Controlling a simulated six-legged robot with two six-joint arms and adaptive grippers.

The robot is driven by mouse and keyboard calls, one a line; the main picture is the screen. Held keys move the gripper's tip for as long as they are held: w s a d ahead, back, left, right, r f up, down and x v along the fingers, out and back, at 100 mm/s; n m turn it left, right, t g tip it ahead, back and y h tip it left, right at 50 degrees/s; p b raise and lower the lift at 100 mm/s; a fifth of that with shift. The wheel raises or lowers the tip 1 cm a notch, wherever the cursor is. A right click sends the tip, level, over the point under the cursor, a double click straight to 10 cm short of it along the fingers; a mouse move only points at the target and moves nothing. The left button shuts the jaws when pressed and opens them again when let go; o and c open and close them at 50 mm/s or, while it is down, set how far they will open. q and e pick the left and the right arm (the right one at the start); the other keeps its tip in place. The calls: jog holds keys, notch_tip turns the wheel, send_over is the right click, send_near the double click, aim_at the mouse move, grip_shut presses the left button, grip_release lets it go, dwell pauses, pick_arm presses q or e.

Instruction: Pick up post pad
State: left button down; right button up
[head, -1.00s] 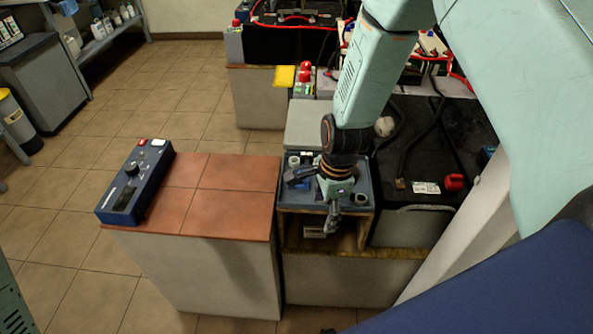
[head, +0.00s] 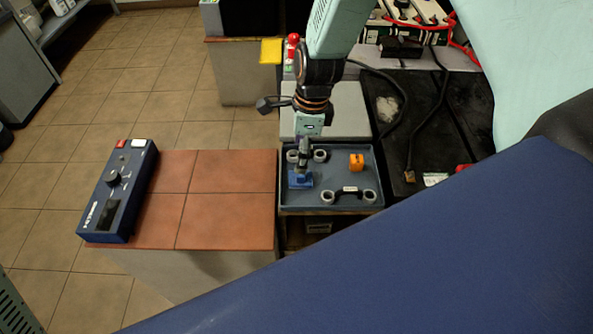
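A grey-blue tray (head: 335,205) holds several small parts. A blue piece (head: 300,180) lies at its left, an orange block (head: 356,161) at its back right. Grey rings lie at the back (head: 320,156) and front (head: 369,196), with a dark bar between the front two. I cannot tell which part is the post pad. My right gripper (head: 304,153) points down over the left part of the tray, just above or at the blue piece. Its fingers look narrow and close together, but whether they are shut or touching anything is unclear. My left gripper is out of view.
A blue meter box (head: 119,190) lies on the red-tiled top (head: 225,190) left of the tray; much of that top is bare. A black battery top (head: 440,125) with cables is to the right. My blue body covers the lower right.

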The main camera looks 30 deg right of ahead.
aim_at(301, 176)
jog(key=shift+s+a+f, duration=0.15)
jog(key=shift+f, duration=0.05)
jog(key=shift+s+a+f+b, duration=0.15)
jog(key=shift+f+b, duration=0.1)
jog(key=shift+f, duration=0.15)
jog(key=shift+s+a+f+b, duration=0.1)
jog(key=shift+s+f+b, duration=0.05)
jog(key=shift+f+b, duration=0.15)
jog(key=shift+w+d+f, duration=0.1)
jog(key=shift+d+f, duration=0.05)
jog(key=shift+f, duration=0.2)
notch_tip(301, 176, down, 4)
jog(key=shift+d+f+b, duration=0.1)
jog(key=shift+f+b, duration=0.15)
jog(key=shift+b, duration=0.7)
jog(key=shift+f, duration=0.2)
jog(key=shift+w+f, duration=0.1)
jog(key=shift+c, duration=0.5)
jog(key=c, duration=0.9)
